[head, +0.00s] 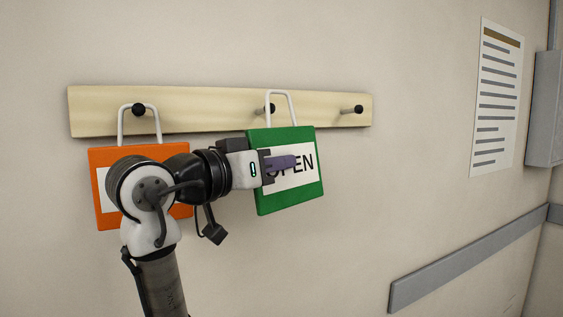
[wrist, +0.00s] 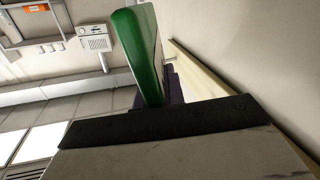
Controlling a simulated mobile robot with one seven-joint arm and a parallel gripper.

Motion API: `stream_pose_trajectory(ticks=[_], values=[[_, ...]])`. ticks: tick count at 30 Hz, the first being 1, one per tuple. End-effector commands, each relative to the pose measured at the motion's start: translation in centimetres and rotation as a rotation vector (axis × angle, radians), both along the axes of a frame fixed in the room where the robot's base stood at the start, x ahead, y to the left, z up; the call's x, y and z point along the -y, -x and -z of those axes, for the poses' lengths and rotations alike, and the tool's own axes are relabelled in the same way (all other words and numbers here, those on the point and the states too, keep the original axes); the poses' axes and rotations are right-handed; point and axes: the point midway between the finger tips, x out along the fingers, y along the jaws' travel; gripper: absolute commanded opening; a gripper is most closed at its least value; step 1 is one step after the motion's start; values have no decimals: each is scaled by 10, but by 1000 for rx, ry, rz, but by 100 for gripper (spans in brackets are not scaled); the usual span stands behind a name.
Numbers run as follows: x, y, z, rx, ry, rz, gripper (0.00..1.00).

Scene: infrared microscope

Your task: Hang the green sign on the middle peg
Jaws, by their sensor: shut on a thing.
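The green sign (head: 308,192) has a white "OPEN" panel and a white wire loop on top, and is slightly tilted. My gripper (head: 275,164) is shut on its left edge; one purple finger lies across the panel. The middle peg (head: 271,108) is black-tipped on the wooden rail (head: 205,100). In the head view the loop overlaps this peg, its left leg near the tip and its top above it. I cannot tell whether the loop is around the peg or in front. The wrist view shows the green sign (wrist: 140,50) edge-on, with the loop out of sight.
An orange sign (head: 122,155) hangs by its loop at the left peg (head: 138,109), partly hidden by my arm. The right peg (head: 353,109) is bare. A printed notice (head: 497,97), a grey wall box (head: 545,108) and a grey wall rail (head: 465,260) are farther right.

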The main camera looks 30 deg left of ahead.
Motion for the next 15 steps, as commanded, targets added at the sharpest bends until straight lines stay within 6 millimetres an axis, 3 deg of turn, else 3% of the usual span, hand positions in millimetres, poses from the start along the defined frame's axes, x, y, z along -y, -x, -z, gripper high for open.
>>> stream_pose_trajectory(ticks=[15], values=[[-27, -16, 1, 0, 1, -1, 0]])
